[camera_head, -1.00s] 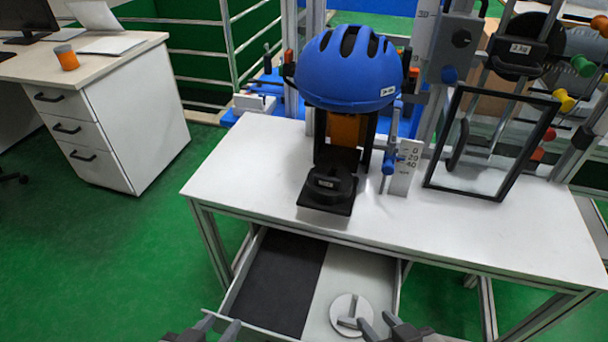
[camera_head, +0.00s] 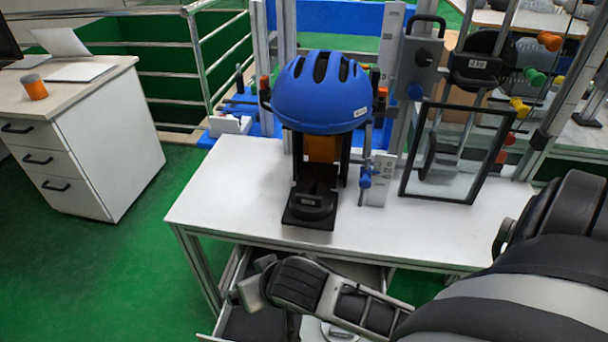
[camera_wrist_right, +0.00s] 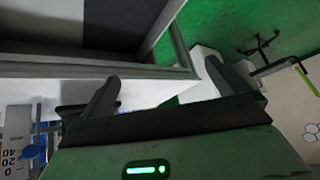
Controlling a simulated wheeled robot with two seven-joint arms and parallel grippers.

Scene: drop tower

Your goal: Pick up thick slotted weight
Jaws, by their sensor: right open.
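A pale round disc (camera_head: 338,332) with a raised bar lies in the open drawer (camera_wrist_right: 165,28); in the head view my right arm hides most of it. A black block-like weight (camera_head: 311,202) with a small label sits on the black stand on the table. I cannot tell for certain which is the thick slotted weight. My right arm reaches left across the drawer front. In the right wrist view my right gripper (camera_wrist_right: 162,74) has its fingers apart and empty, close to the drawer's edge. My left gripper is out of view.
A blue helmet (camera_head: 322,92) sits above the black stand on the white table (camera_head: 225,190). A blue-knobbed scale (camera_head: 376,180) and a black-framed panel (camera_head: 455,155) stand to its right. The tabletop's left part is clear. A drawer cabinet (camera_head: 105,150) stands at left.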

